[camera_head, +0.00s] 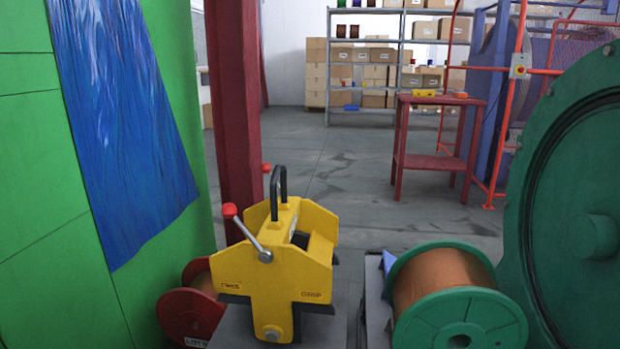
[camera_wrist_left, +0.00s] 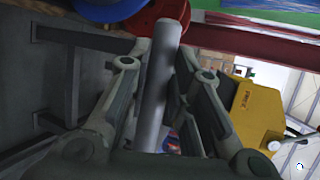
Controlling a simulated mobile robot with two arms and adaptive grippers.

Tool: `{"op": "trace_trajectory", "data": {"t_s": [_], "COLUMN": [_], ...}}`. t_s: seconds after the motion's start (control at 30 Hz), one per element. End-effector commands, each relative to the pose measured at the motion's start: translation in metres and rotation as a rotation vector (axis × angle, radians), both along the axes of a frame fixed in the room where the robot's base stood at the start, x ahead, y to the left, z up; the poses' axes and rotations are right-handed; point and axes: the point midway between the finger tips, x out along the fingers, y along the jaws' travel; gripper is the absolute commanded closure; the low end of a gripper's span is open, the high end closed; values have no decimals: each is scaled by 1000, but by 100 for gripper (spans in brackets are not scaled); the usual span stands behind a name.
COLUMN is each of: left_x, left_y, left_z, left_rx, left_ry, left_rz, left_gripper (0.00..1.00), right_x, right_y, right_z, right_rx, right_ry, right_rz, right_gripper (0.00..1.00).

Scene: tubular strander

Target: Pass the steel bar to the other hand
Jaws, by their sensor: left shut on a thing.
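The steel bar (camera_wrist_left: 157,90) is a plain grey cylinder in the left wrist view. My left gripper (camera_wrist_left: 170,62) is shut on it, with a finger on each side. The bar's upper end sticks out past the fingertips, and its lower end is hidden behind the gripper body. Neither the bar nor any gripper shows in the head view. My right gripper is in neither view.
A yellow tool with a black handle (camera_head: 275,260) stands at the front middle; it also shows in the left wrist view (camera_wrist_left: 257,112). Beside it are a red spool (camera_head: 186,310) and a green-flanged copper spool (camera_head: 455,310). A red post (camera_head: 235,110) rises behind.

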Motion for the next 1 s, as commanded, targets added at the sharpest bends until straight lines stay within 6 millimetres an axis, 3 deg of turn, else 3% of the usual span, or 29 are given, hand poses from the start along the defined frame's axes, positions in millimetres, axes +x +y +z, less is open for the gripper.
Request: {"op": "trace_trajectory", "data": {"t_s": [0.1, 0.13, 0.2, 0.57, 1.0], "left_x": [1, 2, 5, 16, 22], "left_y": [0, -2, -5, -20, -36], "left_z": [2, 11, 33, 113, 213], "left_rx": [-4, -4, -5, -1, 4], "left_ry": [-6, -8, -8, 2, 6], "left_rz": [0, 0, 3, 27, 67], "left_gripper": [100, 100, 100, 100, 100], "right_x": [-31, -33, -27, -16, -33], "right_y": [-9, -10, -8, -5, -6], "right_z": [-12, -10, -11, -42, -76], "right_rx": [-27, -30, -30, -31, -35], "right_ry": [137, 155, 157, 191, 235], "right_rz": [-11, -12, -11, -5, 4], "right_gripper": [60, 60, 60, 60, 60]}}
